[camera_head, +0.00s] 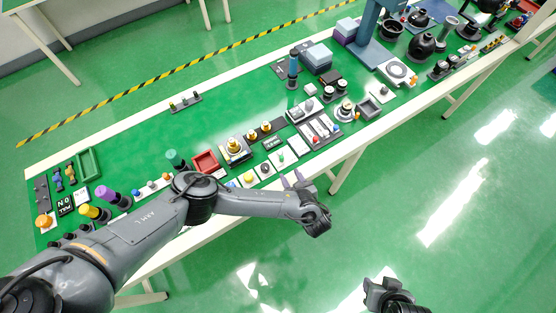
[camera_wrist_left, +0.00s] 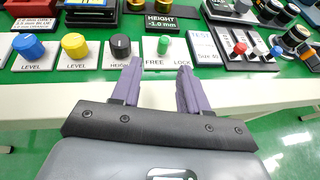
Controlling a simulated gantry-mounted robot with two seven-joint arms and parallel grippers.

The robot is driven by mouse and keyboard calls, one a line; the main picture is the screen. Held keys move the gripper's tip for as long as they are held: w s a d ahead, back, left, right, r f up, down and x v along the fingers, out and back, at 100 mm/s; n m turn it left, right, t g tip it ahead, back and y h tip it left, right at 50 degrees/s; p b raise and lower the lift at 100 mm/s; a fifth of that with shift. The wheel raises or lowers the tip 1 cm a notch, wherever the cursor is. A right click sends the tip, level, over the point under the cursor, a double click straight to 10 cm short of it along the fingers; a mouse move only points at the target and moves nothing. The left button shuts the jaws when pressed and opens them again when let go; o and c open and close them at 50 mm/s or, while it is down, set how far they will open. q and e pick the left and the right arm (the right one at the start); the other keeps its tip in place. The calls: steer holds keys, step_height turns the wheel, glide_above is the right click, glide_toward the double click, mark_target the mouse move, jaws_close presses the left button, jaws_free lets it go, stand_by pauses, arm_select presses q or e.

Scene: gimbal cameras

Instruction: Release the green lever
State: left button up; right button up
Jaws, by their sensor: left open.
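The green lever (camera_wrist_left: 163,49) is a small green knob on a white plate lettered FREE on the left and LOCK on the right. It stands upright near the table's front edge and also shows in the head view (camera_head: 280,156). My left gripper (camera_wrist_left: 157,75) is open and empty, its purple fingers pointing toward the plate. In the wrist view the lever appears between and beyond the fingertips, with no visible contact. In the head view the left gripper (camera_head: 298,181) is just in front of the table edge. My right gripper (camera_head: 383,286) hangs low at the right, away from the table.
Left of the lever, a black knob (camera_wrist_left: 121,47), a yellow knob (camera_wrist_left: 75,46) and a blue knob (camera_wrist_left: 28,46) stand on similar plates. At right is a dark panel with small switches (camera_wrist_left: 250,52). A black HEIGHT display (camera_wrist_left: 165,24) lies behind the lever.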

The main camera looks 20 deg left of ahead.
mark_target(282, 159)
arm_select(q)
steer(key=shift+w+a, duration=0.1)
steer(key=shift+w, duration=0.4)
steer(key=b+x, duration=0.6)
steer(key=x, duration=0.3)
steer(key=shift+b, duration=0.3)
steer(key=shift+w+a, duration=0.35)
steer(key=shift+w, duration=0.05)
